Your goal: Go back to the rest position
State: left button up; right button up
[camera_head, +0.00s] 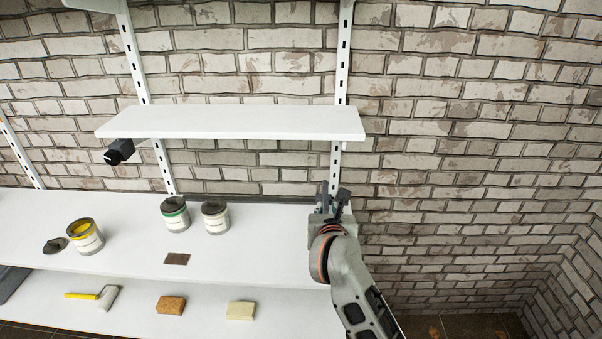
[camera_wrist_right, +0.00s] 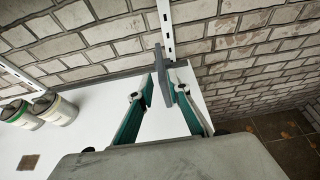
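My right gripper (camera_head: 333,196) is above the right end of the white worktop (camera_head: 240,248), in front of the wall. It also shows in the right wrist view (camera_wrist_right: 164,92), where its two fingers stand apart. A narrow grey plate shows between them in that view; I cannot tell whether it is part of the gripper or something behind it. I see no task object clearly gripped. My left gripper is not in either view.
A yellow-topped can (camera_head: 87,238), a green-rimmed can (camera_head: 175,213) and a pale can (camera_head: 215,216) stand on the worktop. A brown square (camera_head: 177,259) lies nearby. A white shelf (camera_head: 230,122) hangs above.

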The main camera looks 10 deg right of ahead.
jog(key=s+d+r+n+t+h, duration=0.3)
jog(key=s+d+n+t+h, duration=0.1)
jog(key=d+n, duration=0.3)
jog(key=s+a+f+n+y, duration=0.6)
jog(key=f+n, duration=0.1)
jog(key=n, duration=0.7)
jog(key=s+a+f+n+y, duration=0.6)
jog(key=f+n, duration=0.1)
jog(key=n, duration=0.7)
jog(key=s+d+f+n+g, duration=0.2)
jog(key=s+f+n+g, duration=0.1)
jog(key=f, duration=0.5)
jog(key=s+d+f+n+g+h, duration=0.1)
jog(key=s+f+n+g, duration=0.2)
jog(key=s+f+n, duration=0.2)
jog(key=s+f, duration=0.3)
jog(key=shift+d+n+h, duration=0.3)
jog(key=shift+d, duration=0.05)
